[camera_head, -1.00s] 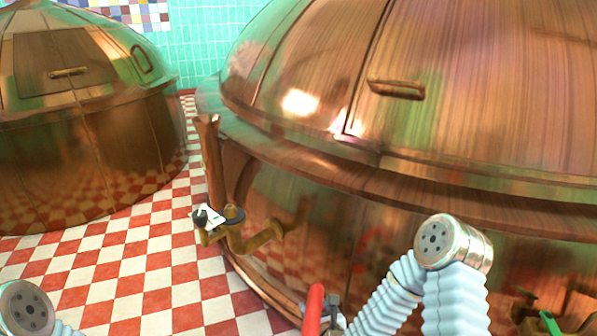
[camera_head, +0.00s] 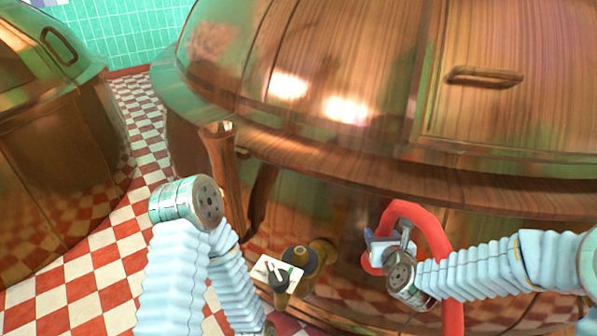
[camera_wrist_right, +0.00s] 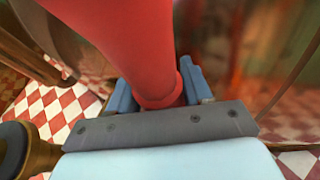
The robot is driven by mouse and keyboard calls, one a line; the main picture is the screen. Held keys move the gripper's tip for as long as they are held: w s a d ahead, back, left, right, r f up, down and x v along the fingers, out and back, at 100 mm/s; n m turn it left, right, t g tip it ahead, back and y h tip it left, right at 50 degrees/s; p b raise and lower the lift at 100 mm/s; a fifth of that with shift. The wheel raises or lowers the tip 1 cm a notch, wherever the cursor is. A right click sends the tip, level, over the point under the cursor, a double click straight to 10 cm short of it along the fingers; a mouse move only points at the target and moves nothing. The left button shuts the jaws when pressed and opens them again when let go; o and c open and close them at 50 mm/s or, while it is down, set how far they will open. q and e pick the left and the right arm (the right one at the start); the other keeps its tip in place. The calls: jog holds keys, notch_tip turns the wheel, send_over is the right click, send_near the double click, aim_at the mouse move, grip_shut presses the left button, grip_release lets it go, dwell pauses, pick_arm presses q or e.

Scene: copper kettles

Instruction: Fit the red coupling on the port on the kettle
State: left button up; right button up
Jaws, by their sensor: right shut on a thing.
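The red coupling shows in the right wrist view (camera_wrist_right: 163,99) as the ringed end of a thick red hose (camera_head: 436,245). My right gripper (camera_head: 378,252) is shut on it, with a blue finger on each side. The hose arcs up and over the gripper in the head view. The port (camera_head: 300,258), a brass pipe with a dark flange, juts from the lower wall of the big copper kettle (camera_head: 330,130). The gripper and coupling are to the right of the port and apart from it. The coupling's mouth is hidden. My left gripper is out of view below my left arm.
A small white plate with a dark handle (camera_head: 275,272) sits by the port. A wooden-looking post (camera_head: 221,175) stands left of it. A second copper kettle (camera_head: 60,150) is at the left. Red-and-white tiled floor (camera_head: 100,255) lies open between the kettles.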

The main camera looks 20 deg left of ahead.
jog(key=s+a+r+n+g+y+p, duration=0.1)
jog(key=s+a+r+n+y, duration=0.15)
jog(key=a+r, duration=0.4)
jog(key=s+a+r+n+g+y, duration=0.1)
jog(key=s+a+r, duration=0.3)
jog(key=a+r, duration=0.25)
jog(key=s+a+r+n+y+p, duration=0.1)
jog(key=s+a+r, duration=0.2)
jog(key=a+r, duration=0.3)
jog(key=f+b, duration=0.3)
jog(key=f, duration=0.2)
jog(key=f+b, duration=0.2)
jog(key=f, duration=0.1)
jog(key=shift+s+d+f+b, duration=0.25)
jog(key=shift+s+d+b, duration=0.05)
jog(key=shift+d, duration=0.05)
jog(key=shift+f+b, duration=0.3)
jog(key=shift+b, duration=0.1)
jog(key=shift+s+d+f+b, duration=0.1)
jog(key=shift+f+b, duration=0.05)
jog(key=shift+b, duration=0.25)
